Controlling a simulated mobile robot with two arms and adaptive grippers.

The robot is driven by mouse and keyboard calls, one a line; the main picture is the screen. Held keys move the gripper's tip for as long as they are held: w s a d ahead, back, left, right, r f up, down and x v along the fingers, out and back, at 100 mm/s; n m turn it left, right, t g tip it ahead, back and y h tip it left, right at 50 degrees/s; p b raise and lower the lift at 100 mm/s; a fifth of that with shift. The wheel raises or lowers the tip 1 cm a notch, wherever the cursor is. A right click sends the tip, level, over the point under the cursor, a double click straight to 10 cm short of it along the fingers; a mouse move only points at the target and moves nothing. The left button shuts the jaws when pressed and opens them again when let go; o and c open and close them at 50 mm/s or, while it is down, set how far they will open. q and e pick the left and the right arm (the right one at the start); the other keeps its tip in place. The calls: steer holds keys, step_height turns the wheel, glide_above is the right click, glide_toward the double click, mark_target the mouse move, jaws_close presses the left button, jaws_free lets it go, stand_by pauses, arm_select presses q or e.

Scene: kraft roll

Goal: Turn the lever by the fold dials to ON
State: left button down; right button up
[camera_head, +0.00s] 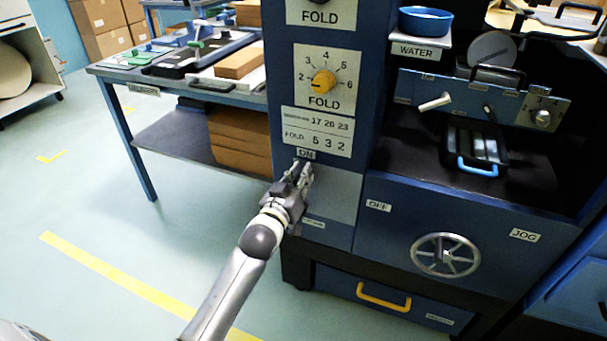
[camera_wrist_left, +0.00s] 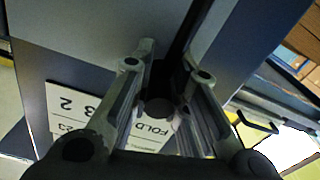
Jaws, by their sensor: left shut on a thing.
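My left gripper (camera_head: 301,172) is at the front of the blue machine column, just under the ON label (camera_head: 305,153). In the left wrist view the gripper (camera_wrist_left: 168,80) is shut on the lever (camera_wrist_left: 157,106), whose dark, round end shows between the fingers. In the head view the gripper hides the lever. The OFF label (camera_head: 378,206) is lower and to the right. The fold dial (camera_head: 324,83) has a yellow knob and is above the number card (camera_head: 317,132). My right gripper is not in view.
Right of the column are a handwheel (camera_head: 445,255), a blue-handled tray (camera_head: 477,160) and a blue water bowl (camera_head: 425,21). A drawer with a yellow handle (camera_head: 384,297) is below. A blue workbench (camera_head: 135,83) stands behind left. The floor at left is clear.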

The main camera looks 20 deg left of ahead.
arm_select(q)
steer(key=shift+f, duration=0.25)
steer(key=c, duration=1.4)
jaws_free()
steer(key=shift+o, duration=0.2)
steer(key=shift+r, duration=0.1)
steer(key=shift+s, duration=0.15)
steer(key=s, duration=1.1)
steer(key=shift+s, duration=0.35)
